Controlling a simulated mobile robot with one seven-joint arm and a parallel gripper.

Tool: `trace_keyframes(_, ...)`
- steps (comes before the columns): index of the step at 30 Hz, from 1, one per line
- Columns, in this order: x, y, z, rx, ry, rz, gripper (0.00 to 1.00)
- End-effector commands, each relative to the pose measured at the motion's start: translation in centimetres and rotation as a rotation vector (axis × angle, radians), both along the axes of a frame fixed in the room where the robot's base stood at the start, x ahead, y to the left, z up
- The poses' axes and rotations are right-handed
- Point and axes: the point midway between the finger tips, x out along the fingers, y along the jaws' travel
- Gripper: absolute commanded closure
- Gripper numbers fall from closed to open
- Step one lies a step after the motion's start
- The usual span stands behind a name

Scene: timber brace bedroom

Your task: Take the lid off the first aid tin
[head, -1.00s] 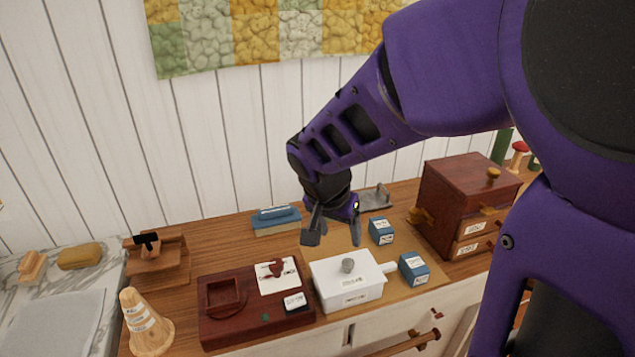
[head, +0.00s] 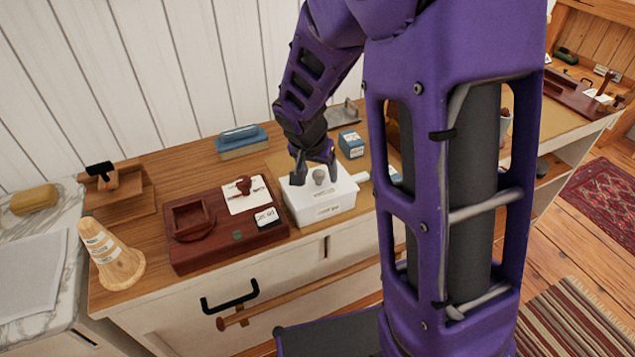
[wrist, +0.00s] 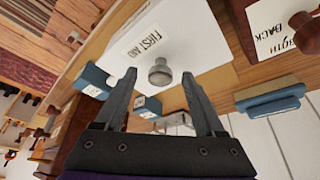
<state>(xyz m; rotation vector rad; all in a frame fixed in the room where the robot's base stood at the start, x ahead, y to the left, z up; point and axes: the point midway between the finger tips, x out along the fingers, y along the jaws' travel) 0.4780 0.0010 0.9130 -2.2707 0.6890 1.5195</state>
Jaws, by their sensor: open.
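The first aid tin (head: 323,211) is a white box on the wooden counter, with a handle sticking out to the right. Its white lid (head: 343,190) is on it and carries a round grey knob (head: 319,176). In the wrist view the lid (wrist: 195,35) shows a "FIRST AID" label, and the knob (wrist: 160,74) lies between and beyond the fingertips. My gripper (head: 315,170) is open just above the lid, fingers to either side of the knob in the head view. It also shows open in the wrist view (wrist: 160,78). I cannot tell whether the fingers touch the lid.
A dark red wooden tray (head: 205,255) with a card stands close left of the tin. A blue box (head: 351,145) is behind right, and a blue-topped brush (head: 242,141) behind left. A wooden cone (head: 115,262) stands at the counter's left. My arm hides the counter on the right.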

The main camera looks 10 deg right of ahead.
Motion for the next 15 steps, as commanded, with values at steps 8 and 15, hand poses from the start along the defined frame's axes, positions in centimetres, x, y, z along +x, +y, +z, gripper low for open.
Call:
trace_keyframes(8, 0.34, -0.21, -0.89, -0.001, -0.001, 0.000, 0.29)
trace_keyframes(15, 0.31, -0.20, -0.87, -0.001, -0.001, 0.000, 0.59)
